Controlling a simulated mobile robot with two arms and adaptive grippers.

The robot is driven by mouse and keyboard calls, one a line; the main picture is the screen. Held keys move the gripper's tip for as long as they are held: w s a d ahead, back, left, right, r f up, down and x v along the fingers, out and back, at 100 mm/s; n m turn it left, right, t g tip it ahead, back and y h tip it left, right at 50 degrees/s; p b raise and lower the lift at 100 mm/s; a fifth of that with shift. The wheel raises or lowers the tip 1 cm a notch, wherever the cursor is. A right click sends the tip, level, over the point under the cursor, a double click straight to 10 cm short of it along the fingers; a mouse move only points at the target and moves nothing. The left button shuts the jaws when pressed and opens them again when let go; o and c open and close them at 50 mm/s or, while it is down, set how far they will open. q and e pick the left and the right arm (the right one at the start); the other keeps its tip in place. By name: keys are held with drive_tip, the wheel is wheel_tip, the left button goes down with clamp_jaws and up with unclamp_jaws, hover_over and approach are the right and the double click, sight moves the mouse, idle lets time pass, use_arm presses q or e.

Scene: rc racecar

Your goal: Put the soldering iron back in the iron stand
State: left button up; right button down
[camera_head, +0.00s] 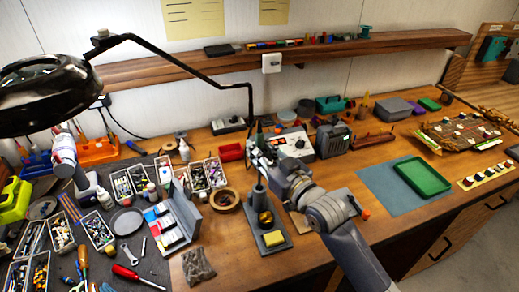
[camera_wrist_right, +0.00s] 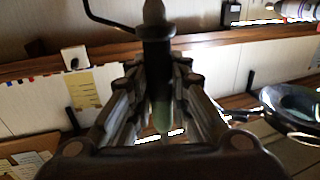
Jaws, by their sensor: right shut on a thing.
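The soldering iron (camera_head: 259,129) is in my right gripper (camera_head: 261,151). In the head view its dark handle rises above the fingers. The right wrist view shows the iron (camera_wrist_right: 156,45) between the fingers (camera_wrist_right: 158,85), with a dark collar and a pale greenish part. The iron stand (camera_head: 273,241) is below and close in front of the gripper, with a grey base, upright grey holder, brass ball and yellow sponge. The iron appears above the holder, but I cannot tell whether they touch.
A soldering station (camera_head: 294,145) stands just behind my right gripper. A tape roll (camera_head: 224,199) and an open grey case (camera_head: 183,217) are left of the stand. A magnifier lamp (camera_head: 45,95) overhangs the cluttered left side. A green tray (camera_head: 422,176) lies at right.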

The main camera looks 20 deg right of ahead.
sight(260, 175)
drive_tip(key=shift+f+b, duration=2.6)
drive_tip(key=shift+f, duration=1.6)
drive_tip(key=c, duration=1)
unclamp_jaws()
drive_tip(key=shift+s, duration=0.1)
drive_tip(key=shift+s+d+r+p, duration=0.25)
drive_tip(key=shift+s+p, duration=0.25)
drive_tip(key=shift+s, duration=0.1)
drive_tip(key=s+p, duration=0.1)
drive_tip(key=s+d+r+p, duration=0.1)
drive_tip(key=s, duration=0.1)
drive_tip(key=s+p, duration=0.1)
drive_tip(key=s, duration=0.1)
drive_tip(key=shift+s+d+r, duration=0.2)
drive_tip(key=shift+d+r, duration=0.05)
drive_tip(key=shift+d, duration=0.05)
